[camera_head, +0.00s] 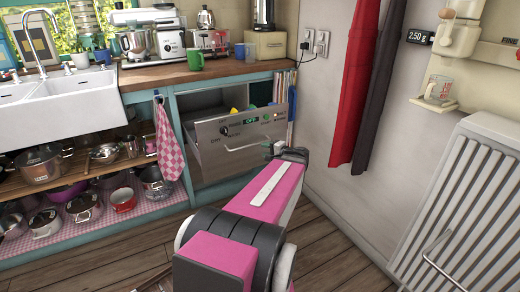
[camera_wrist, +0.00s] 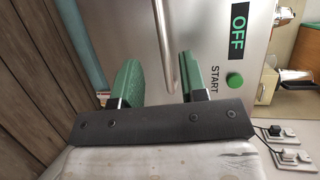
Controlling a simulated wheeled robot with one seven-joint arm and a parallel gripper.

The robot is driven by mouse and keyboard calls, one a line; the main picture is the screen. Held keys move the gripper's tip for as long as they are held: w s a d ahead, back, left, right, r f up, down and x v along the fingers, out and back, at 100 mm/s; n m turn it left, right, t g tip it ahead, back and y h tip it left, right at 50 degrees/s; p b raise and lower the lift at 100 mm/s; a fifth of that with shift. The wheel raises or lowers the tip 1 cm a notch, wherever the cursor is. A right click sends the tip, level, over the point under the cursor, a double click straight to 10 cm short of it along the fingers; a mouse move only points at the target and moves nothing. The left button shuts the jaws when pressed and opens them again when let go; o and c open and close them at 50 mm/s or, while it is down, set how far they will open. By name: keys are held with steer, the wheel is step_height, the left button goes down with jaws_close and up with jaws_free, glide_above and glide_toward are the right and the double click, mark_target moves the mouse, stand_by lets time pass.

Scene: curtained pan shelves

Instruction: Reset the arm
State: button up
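My gripper (camera_head: 276,148) is at the right side of the steel dishwasher door (camera_head: 222,143) in the head view. The door is tilted partly open, and dishes show behind its top edge. In the wrist view, the two green fingers of my gripper (camera_wrist: 162,78) are apart. The door's bar handle (camera_wrist: 163,38) appears in the gap between them, with no clear contact. The handle also shows in the head view (camera_head: 245,148). The wrist view shows an OFF display (camera_wrist: 239,16) and a green START button (camera_wrist: 235,80).
A pink checked towel (camera_head: 169,143) hangs left of the dishwasher. Open shelves with several pans (camera_head: 45,222) are at the left. A wooden worktop (camera_head: 160,75) is above. A wall (camera_head: 320,120) and a white radiator (camera_head: 465,200) stand at the right.

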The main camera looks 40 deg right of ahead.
steer(key=w+a+f+n+g+y, duration=0.1)
steer(key=w+a+f+n+g, duration=0.2)
steer(key=a, duration=0.5)
steer(key=w+a+f+n+g+y, duration=0.2)
steer(key=w+a+g, duration=0.15)
steer(key=a, duration=0.45)
steer(key=w+a+f+n+g+y, duration=0.1)
steer(key=w+a+f+n+g, duration=0.2)
steer(key=a, duration=0.5)
steer(key=a+f+n+g+h, duration=0.2)
steer(key=a+n+g+h, duration=0.1)
steer(key=a, duration=1)
steer(key=a+f+n+g+h, duration=0.2)
steer(key=a+n, duration=0.4)
steer(key=a, duration=0.7)
steer(key=shift+s+f+g+h, duration=0.2)
steer(key=shift+f+g+h, duration=0.1)
steer(key=shift+g+h, duration=0.35)
